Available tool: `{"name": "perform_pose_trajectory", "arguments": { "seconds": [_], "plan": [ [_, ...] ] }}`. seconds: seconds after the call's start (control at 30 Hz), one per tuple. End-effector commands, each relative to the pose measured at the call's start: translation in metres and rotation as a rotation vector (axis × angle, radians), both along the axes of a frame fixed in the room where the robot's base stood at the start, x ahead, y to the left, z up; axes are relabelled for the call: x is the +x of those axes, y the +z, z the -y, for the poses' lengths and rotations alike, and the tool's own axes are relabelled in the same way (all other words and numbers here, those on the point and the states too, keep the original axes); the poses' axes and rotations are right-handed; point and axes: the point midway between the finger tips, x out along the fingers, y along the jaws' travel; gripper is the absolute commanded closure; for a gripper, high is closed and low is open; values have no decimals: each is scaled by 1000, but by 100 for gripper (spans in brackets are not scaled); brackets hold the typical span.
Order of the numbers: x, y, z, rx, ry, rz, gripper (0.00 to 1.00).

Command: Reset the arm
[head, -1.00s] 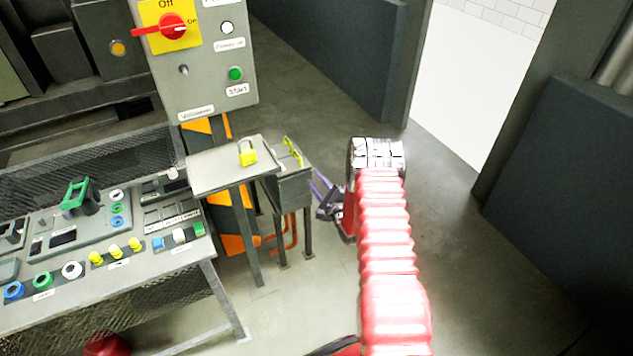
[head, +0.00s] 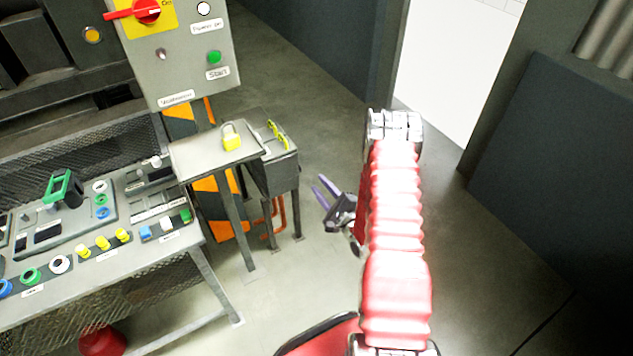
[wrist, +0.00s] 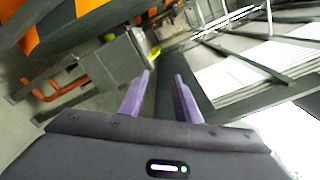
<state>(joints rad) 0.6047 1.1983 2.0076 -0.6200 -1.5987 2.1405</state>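My gripper (head: 327,188) shows in the head view beside my red arm, to the right of the small tables, with its purple fingers pointing up and left. In the wrist view my gripper (wrist: 160,95) has its two purple fingers apart with nothing between them. My arm's red sleeve stretches up the middle right of the head view, and its lower parts hide some of the floor.
A grey table with a yellow padlock (head: 231,137) stands left of my gripper. Behind it is a grey box (head: 275,165) on legs. A control desk (head: 120,235) and switch panel (head: 190,60) are further left. Open floor and a bright doorway (head: 445,70) lie right.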

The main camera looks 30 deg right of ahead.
Motion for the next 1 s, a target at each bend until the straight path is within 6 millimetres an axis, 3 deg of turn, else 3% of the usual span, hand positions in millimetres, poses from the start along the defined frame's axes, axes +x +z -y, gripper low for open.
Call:
{"name": "perform_pose_trajectory", "arguments": {
  "seconds": [0.7,0.87,1.0],
  "plan": [
    [-1,-1,0,-46,2,-5,70],
    [-4,-29,1,-199,12,-113,70],
    [-19,-74,3,-372,41,-296,70]
  ]
}}
